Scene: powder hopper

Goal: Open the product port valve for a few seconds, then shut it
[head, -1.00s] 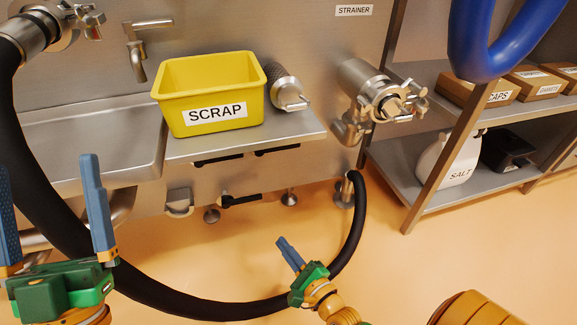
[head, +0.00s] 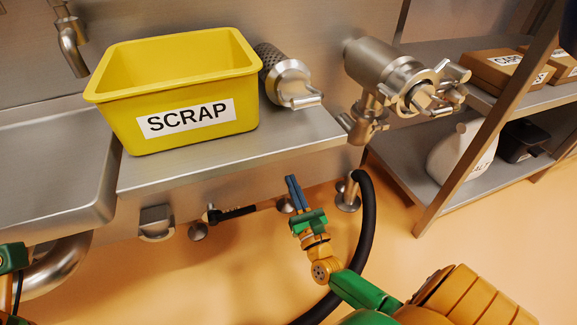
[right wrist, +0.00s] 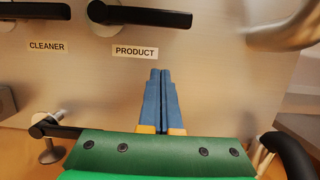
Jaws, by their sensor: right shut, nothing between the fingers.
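In the right wrist view, a black lever handle (right wrist: 150,15) lies level above the PRODUCT label (right wrist: 135,52) on the steel panel. My right gripper (right wrist: 160,72) is shut and empty, its blue fingers pointing up just below and right of that label, apart from the lever. In the head view my right gripper (head: 292,180) is below the steel counter's front edge. The product lever is hidden there under the counter. Only a green part, apparently of my left gripper, shows at the left edge; its fingers are out of view.
A second black lever (right wrist: 35,10) sits above the CLEANER label (right wrist: 47,46). A lower black lever (head: 232,212) is under the counter. A yellow SCRAP bin (head: 185,117) stands on the counter (head: 230,165). A black hose (head: 368,225) hangs to the right of my gripper.

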